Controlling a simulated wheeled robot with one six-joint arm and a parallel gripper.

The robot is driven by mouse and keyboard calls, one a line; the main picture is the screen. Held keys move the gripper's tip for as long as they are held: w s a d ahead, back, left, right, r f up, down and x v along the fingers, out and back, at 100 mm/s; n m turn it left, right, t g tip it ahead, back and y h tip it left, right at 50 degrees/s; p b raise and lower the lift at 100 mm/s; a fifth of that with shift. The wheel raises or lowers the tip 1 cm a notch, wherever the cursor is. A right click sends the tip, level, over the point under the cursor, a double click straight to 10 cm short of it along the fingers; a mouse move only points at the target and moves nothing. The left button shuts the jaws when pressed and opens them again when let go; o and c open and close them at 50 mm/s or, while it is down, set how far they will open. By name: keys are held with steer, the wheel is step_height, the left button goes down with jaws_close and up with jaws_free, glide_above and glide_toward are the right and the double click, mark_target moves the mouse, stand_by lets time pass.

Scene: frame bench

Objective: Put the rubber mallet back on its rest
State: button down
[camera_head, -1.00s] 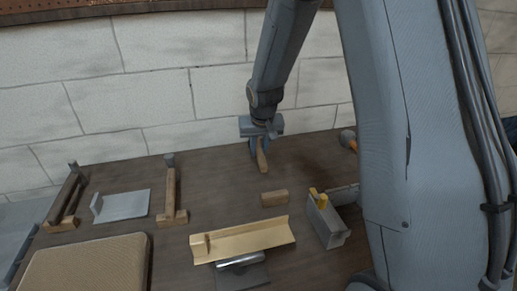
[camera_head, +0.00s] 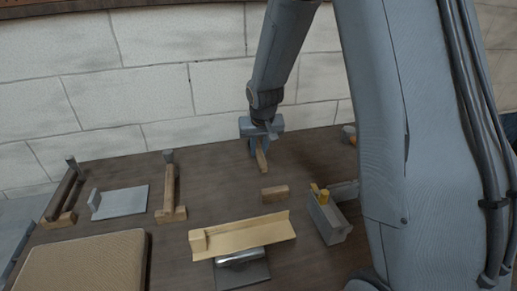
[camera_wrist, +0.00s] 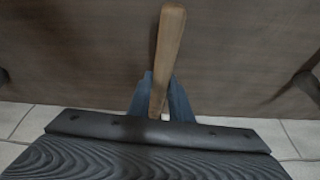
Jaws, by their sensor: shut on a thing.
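My gripper (camera_head: 260,146) points down over the far part of the bench, close to the block wall. It is shut on a tapered wooden handle (camera_head: 262,160). In the wrist view the handle (camera_wrist: 170,45) stands out lengthwise between the two blue-grey fingers (camera_wrist: 160,100). I take it for the rubber mallet's handle, but no mallet head can be made out. Whether the handle touches the bench is unclear. I cannot tell for sure which fixture is the mallet's rest. Two wooden stands with grey posts, a left one (camera_head: 63,197) and a right one (camera_head: 170,192), are at the left.
A grey plate (camera_head: 122,203) lies between the stands, with a tan padded board (camera_head: 85,265) nearer. A wooden block (camera_head: 275,193), a pale angled tray (camera_head: 245,236) and a grey box with yellow pegs (camera_head: 328,222) stand nearer than the gripper. A small grey-orange object (camera_head: 349,134) is partly behind my arm.

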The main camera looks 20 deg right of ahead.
steer(key=shift+f, duration=0.2)
steer(key=c, duration=1.5)
jaws_free()
steer(key=shift+c, duration=0.2)
steer(key=b+v, duration=0.1)
steer(key=v, duration=0.6)
steer(key=shift+r+b, duration=0.2)
steer(key=shift+b, duration=0.2)
steer(key=shift+s+r, duration=0.15)
steer(key=shift+s, duration=0.05)
steer(key=s+f+g, duration=0.1)
steer(key=s, duration=0.6)
steer(key=s+f+g, duration=0.1)
steer(key=s+f, duration=0.1)
steer(key=s, duration=0.6)
steer(key=s+f+n, duration=0.1)
steer(key=s, duration=0.6)
steer(key=shift+s+d+f+g, duration=0.15)
steer(key=shift+f+g, duration=0.2)
steer(key=shift+g, duration=0.05)
